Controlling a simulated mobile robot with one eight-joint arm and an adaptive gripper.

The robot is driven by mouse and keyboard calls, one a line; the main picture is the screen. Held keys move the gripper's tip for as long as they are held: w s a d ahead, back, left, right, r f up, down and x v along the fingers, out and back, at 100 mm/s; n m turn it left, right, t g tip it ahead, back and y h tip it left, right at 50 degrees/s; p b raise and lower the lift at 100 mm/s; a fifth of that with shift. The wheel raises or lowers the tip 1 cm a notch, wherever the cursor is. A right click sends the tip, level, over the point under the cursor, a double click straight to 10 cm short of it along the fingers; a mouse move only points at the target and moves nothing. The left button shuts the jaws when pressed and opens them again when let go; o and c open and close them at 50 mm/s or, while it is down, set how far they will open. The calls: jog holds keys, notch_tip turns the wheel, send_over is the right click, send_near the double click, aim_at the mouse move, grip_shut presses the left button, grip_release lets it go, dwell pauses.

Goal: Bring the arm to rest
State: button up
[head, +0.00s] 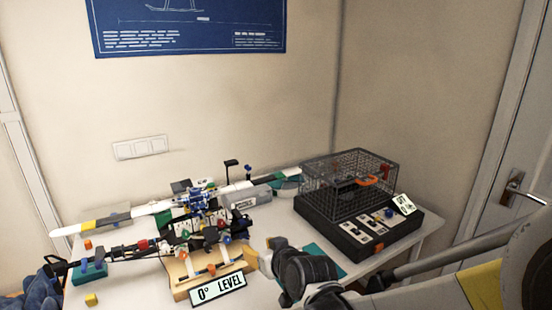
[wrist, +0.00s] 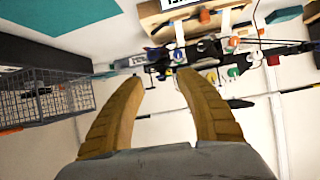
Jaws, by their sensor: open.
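My arm reaches in from the lower right of the head view. My gripper (head: 262,257) is in front of the wooden stand's right side there; its fingers are small and partly hidden by the wrist. In the wrist view my gripper (wrist: 160,82) has its two tan fingers well apart, with nothing between them. The model helicopter (head: 205,204), with blue parts and several coloured plugs, sits on the wooden stand (head: 180,290) on the white table. In the wrist view the helicopter (wrist: 215,50) appears beyond the fingertips.
A black box with a wire cage (head: 347,182) stands at the table's right; the cage (wrist: 50,97) shows left in the wrist view. A "0° LEVEL" sign (head: 218,290) is at the stand's front. A yellow block (head: 91,299) lies front left. A door handle (head: 525,190) is far right.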

jog(key=s+d+r+m+g+h, duration=0.2)
jog(key=s+d+m+g+h, duration=0.2)
jog(key=s+d, duration=1.9)
jog(key=shift+s+d+r+m+h, duration=0.2)
jog(key=shift+d+m+h, duration=0.5)
jog(key=shift+d+h, duration=0.3)
jog(key=shift+a, duration=0.15)
